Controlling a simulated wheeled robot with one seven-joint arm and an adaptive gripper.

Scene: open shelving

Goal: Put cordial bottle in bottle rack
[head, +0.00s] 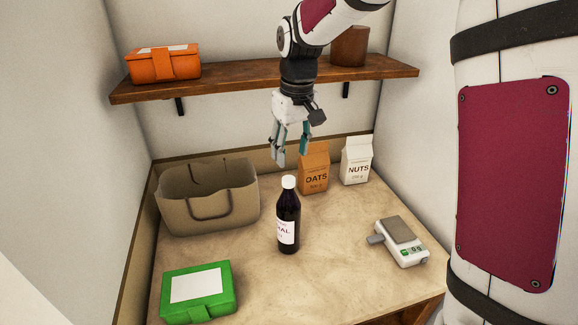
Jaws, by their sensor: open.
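The cordial bottle (288,222), dark with a white cap and a white label, stands upright on the counter near its middle. My gripper (291,155) points down, open and empty, above and behind the bottle as seen from the head view. Its fingertips appear just above the white cap, and they look apart from it. I cannot make out a bottle rack in this view.
A tan bag (235,205) stands left of the bottle, a green box (200,308) front left. OATS (315,165) and NUTS (356,160) cartons stand behind, and a scale (402,238) right. A wooden shelf (235,81) above holds an orange case (163,65) and brown container (349,47).

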